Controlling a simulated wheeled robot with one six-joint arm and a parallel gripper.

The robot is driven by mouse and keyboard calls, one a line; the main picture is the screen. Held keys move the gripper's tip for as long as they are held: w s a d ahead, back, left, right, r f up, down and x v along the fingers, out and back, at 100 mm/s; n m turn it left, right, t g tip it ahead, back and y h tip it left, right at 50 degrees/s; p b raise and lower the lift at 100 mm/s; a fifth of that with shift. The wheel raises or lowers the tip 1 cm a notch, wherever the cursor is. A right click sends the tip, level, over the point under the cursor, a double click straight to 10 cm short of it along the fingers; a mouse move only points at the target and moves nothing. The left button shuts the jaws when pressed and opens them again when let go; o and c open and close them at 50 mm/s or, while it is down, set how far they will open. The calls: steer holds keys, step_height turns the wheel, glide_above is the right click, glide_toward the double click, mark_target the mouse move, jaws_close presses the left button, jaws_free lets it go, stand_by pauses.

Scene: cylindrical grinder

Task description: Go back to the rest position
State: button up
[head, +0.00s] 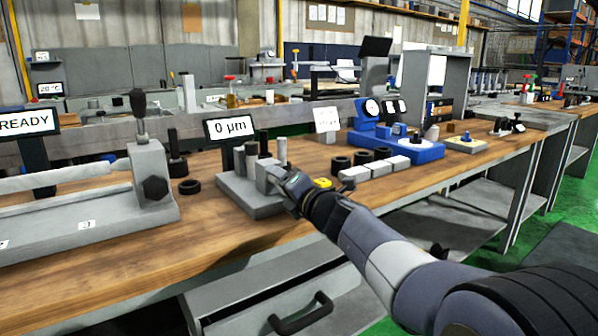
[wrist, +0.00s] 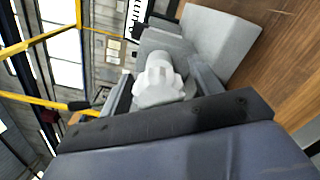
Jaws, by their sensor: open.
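My gripper (head: 285,182) reaches over the wooden workbench (head: 225,245) at the grey measuring stand (head: 235,192), beside its upright grey blocks. In the wrist view my gripper (wrist: 163,85) is open, with one finger on each side of a pale stepped round piece (wrist: 158,82). I cannot tell whether the fingers touch this piece. A grey block of the stand (wrist: 222,38) lies beyond the right finger in the wrist view. The far side of the piece is hidden.
A display reading 0 µm (head: 228,127) stands behind the stand. To the right are dark rings (head: 341,164), pale blocks (head: 388,163) and a blue gauge (head: 366,137). A grey fixture (head: 150,185) stands at left. An open drawer (head: 270,290) juts out below the bench.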

steer(key=m+p, duration=0.2)
steer(key=m, duration=0.1)
steer(key=m+p, duration=0.1)
steer(key=m, duration=0.1)
steer(key=shift+r, duration=0.3)
steer(key=m+p, duration=0.3)
steer(key=m, duration=0.1)
steer(key=shift+p, duration=0.35)
steer(key=m+p, duration=0.3)
steer(key=shift+m, duration=0.3)
steer(key=m+p, duration=0.3)
steer(key=p, duration=0.1)
steer(key=shift+m+p, duration=0.3)
steer(key=shift+p, duration=0.05)
steer(key=m+p, duration=0.2)
steer(key=shift+f+p, duration=0.1)
steer(key=shift+p, duration=0.2)
steer(key=shift+d, duration=0.1)
